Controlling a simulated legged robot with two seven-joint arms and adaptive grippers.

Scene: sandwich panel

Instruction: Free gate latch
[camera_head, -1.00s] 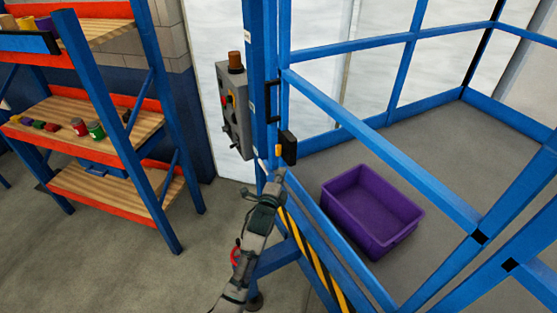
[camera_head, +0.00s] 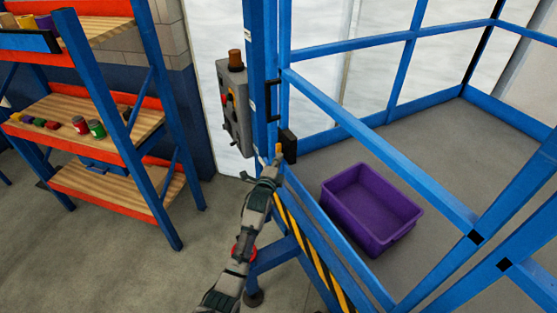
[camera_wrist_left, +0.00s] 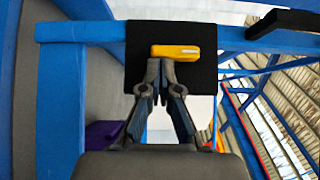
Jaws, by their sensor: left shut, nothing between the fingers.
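The gate latch is a black plate (camera_head: 289,147) on the blue gate post with a small yellow knob (camera_head: 279,149). In the left wrist view the yellow knob (camera_wrist_left: 176,52) lies crosswise on the black plate (camera_wrist_left: 143,38). My left gripper (camera_head: 276,164) is just below the knob in the head view. In the wrist view its fingertips (camera_wrist_left: 160,66) are together, empty, right at the knob's lower edge; I cannot tell whether they touch it. My right gripper is in neither view.
A grey control box (camera_head: 235,108) with buttons stands on the post left of the latch. A black handle (camera_head: 272,99) is above it. A purple bin (camera_head: 371,209) sits on the floor behind the blue railing (camera_head: 385,155). Shelving (camera_head: 121,125) stands at the left.

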